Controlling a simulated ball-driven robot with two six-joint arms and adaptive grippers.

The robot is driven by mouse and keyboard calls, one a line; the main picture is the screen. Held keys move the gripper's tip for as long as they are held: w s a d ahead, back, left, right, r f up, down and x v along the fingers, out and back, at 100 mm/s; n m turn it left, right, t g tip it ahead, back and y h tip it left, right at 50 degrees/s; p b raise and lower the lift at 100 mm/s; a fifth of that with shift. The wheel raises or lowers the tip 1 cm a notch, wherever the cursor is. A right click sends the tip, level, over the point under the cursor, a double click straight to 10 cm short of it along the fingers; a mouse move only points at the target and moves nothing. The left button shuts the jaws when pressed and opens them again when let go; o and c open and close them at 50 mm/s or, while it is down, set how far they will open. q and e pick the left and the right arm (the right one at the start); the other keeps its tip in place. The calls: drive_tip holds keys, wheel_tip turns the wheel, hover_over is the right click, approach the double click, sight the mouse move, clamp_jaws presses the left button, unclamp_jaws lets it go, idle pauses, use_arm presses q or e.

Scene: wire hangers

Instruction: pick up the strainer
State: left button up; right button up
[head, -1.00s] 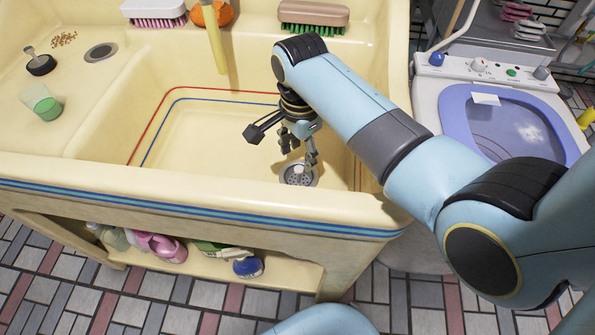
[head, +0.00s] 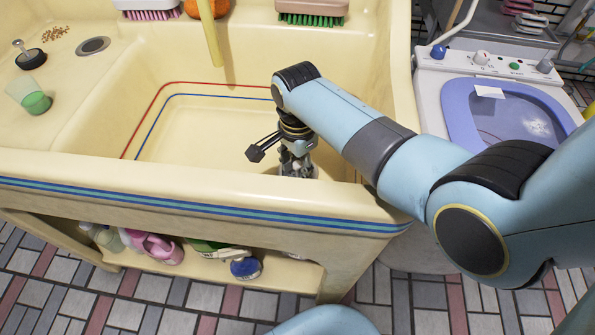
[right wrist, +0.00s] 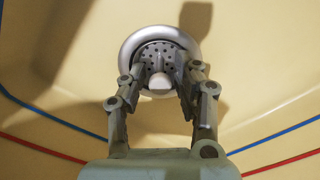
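The strainer (right wrist: 158,54) is a round metal piece with small holes and a pale knob (right wrist: 160,82), set in the drain ring of the deep sink basin. My right gripper (right wrist: 161,68) is open above it, with one finger on each side of the knob. No hold on the knob shows; whether a fingertip touches the strainer I cannot tell. In the head view my right gripper (head: 298,168) is low in the basin and hides most of the strainer. My left gripper is not in view.
The sink's front wall (head: 200,190) stands near my right arm. A faucet spout (head: 212,45) hangs over the basin. Brushes (head: 312,10), a black stopper (head: 31,60) and a green-bottomed cup (head: 30,95) rest on the sink top. A washing machine (head: 430,85) stands at right.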

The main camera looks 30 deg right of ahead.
clamp_jaws()
